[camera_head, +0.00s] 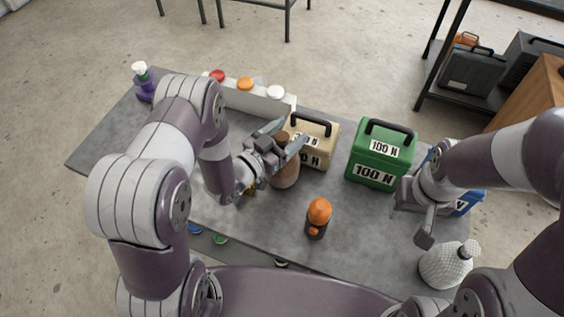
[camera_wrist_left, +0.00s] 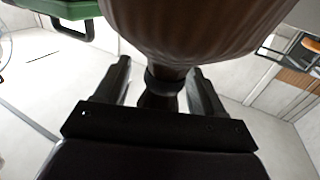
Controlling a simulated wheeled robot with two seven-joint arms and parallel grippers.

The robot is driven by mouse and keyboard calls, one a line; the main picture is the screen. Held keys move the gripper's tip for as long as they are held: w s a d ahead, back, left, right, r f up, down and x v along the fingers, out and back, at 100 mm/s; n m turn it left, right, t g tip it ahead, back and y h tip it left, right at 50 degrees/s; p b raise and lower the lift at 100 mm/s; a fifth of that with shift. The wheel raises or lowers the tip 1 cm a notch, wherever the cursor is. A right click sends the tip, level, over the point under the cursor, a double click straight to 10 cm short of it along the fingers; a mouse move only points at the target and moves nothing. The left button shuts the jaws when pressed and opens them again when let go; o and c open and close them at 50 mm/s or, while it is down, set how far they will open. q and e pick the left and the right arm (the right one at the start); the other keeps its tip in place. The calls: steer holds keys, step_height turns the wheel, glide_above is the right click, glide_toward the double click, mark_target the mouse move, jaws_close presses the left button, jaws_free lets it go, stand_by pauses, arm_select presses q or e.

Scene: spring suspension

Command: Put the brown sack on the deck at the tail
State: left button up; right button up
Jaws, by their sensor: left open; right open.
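The brown sack (camera_head: 286,175) stands on the grey table in front of the beige box, with its neck upward. My left gripper (camera_head: 286,140) is open around the neck, one finger on each side. In the left wrist view the sack (camera_wrist_left: 200,30) fills the top and its narrow neck passes between the two open fingers (camera_wrist_left: 160,88). Gaps show between neck and fingers, so no firm grip is visible. My right gripper (camera_head: 418,215) is open at the table's right side, partly hidden by its arm. I cannot pick out the deck; my left arm hides part of the table.
A beige box (camera_head: 318,130) and a green box (camera_head: 380,155) marked 100 N stand behind; a blue box (camera_head: 468,202) is partly hidden. An orange-topped bottle (camera_head: 317,218), a white knobbly sack (camera_head: 447,264), a purple spray bottle (camera_head: 143,82) and a white rack (camera_head: 262,98) are also around.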

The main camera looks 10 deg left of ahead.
arm_select(q)
steer(key=shift+s, duration=0.15)
jaws_close()
steer(key=shift+f, duration=0.1)
